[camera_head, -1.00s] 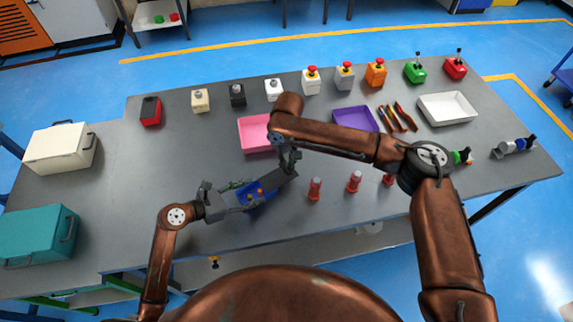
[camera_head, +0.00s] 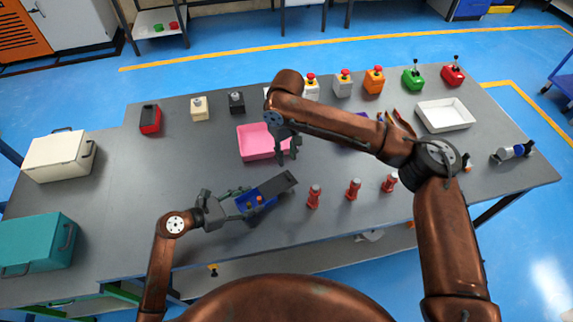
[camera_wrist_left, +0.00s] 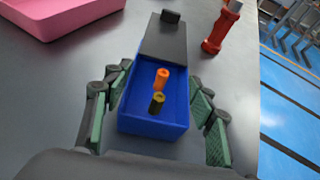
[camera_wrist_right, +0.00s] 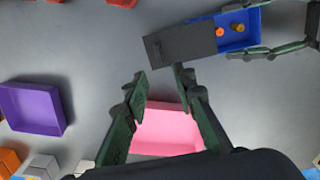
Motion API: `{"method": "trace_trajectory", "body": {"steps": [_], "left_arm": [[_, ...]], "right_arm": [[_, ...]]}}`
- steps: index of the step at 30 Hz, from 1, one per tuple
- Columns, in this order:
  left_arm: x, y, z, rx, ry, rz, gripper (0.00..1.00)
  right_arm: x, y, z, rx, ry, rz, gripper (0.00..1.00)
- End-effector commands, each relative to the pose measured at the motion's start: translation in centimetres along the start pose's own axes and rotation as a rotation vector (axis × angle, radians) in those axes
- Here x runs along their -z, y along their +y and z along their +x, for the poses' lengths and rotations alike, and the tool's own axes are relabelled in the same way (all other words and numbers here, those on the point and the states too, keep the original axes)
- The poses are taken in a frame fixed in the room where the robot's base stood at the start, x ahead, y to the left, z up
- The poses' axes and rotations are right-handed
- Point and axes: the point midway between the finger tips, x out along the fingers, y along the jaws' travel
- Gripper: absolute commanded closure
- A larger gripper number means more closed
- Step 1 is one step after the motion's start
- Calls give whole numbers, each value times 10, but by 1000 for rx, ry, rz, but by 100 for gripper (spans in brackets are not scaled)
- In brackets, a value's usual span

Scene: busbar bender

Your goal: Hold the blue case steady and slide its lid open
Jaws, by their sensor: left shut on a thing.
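The blue case (camera_head: 262,193) lies on the grey table, and its inside also shows in the left wrist view (camera_wrist_left: 140,115). Its dark lid (camera_head: 281,182) is slid well out past the far end, with a small raised tab on it (camera_wrist_left: 170,16). An orange cylinder (camera_wrist_left: 162,80) and a yellow-olive one (camera_wrist_left: 157,102) sit in the open part. My left gripper (camera_head: 247,201) is shut on the blue case, a finger along each side. My right gripper (camera_head: 287,155) is open and empty, apart from the lid, near the pink tray; its fingers show in the right wrist view (camera_wrist_right: 158,75).
The pink tray (camera_head: 262,154) stands just behind the case. Several red bottles (camera_head: 315,196) stand to its right. A purple tray (camera_wrist_right: 35,105), a white tray (camera_head: 445,115), button boxes and coloured tools stand farther back.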

Motion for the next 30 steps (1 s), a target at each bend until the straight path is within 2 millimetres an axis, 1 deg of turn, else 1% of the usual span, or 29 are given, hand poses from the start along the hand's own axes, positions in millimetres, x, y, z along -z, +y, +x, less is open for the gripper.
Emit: {"method": "trace_trajectory", "body": {"steps": [1,3,6,10,19,20,28,30], "left_arm": [[0,0,0,0,0,0,76],[0,0,0,0,0,0,76],[0,0,0,0,0,0,76],[0,0,0,0,-1,0,76],[0,0,0,0,-1,0,76],[0,0,0,0,-1,0,46],[0,0,0,0,-1,0,28],[0,0,0,0,0,0,28]], "right_arm": [[1,0,-8,-1,2,1,75],[1,0,-16,-1,2,1,75],[0,0,-23,-1,0,1,75],[0,0,-26,0,-1,1,75],[0,0,-26,0,0,0,75],[0,0,-26,0,0,0,75],[0,0,-26,0,0,0,75],[0,0,-26,0,0,0,75]]}}
